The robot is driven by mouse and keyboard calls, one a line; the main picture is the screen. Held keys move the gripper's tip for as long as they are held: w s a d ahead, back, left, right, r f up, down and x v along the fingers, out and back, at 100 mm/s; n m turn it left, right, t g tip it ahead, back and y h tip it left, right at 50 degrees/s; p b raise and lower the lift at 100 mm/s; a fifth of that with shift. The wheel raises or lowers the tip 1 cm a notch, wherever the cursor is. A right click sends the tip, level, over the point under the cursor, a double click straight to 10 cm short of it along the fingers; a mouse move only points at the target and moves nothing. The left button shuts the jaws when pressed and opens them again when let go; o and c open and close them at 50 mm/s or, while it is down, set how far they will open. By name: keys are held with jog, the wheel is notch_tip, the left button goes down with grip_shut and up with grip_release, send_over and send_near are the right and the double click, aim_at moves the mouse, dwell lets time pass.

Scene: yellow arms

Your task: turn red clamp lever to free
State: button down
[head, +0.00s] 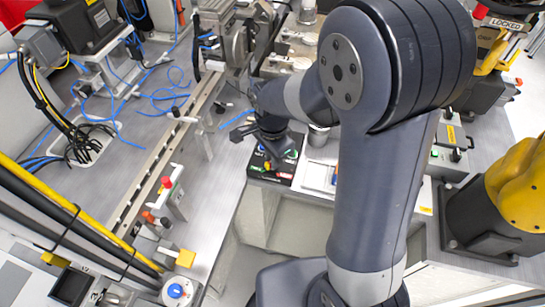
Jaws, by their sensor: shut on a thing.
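A black control box (284,172) with green and red labels and several small coloured buttons sits at the front edge of the grey bench, in the middle of the head view. My gripper (267,153) is directly over this box, pointing down, and its jaws are shut on the red clamp lever. Only a small red and yellow bit (267,166) shows at the fingertips. The rest of the lever is hidden by my gripper, and I cannot read its angle.
A white tray-like panel (320,177) lies right of the black box. Left is a long rail (150,185) with red-tipped clamps (167,183). Blue cables lie loose on the left bench.

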jog(key=shift+m, duration=0.6)
jog(key=c, duration=1.4)
grip_release()
jog(key=shift+c, duration=0.2)
notch_tip(320, 180, up, 11)
jog(key=shift+f, duration=0.2)
notch_tip(320, 180, down, 11)
jog(key=shift+r, duration=0.15)
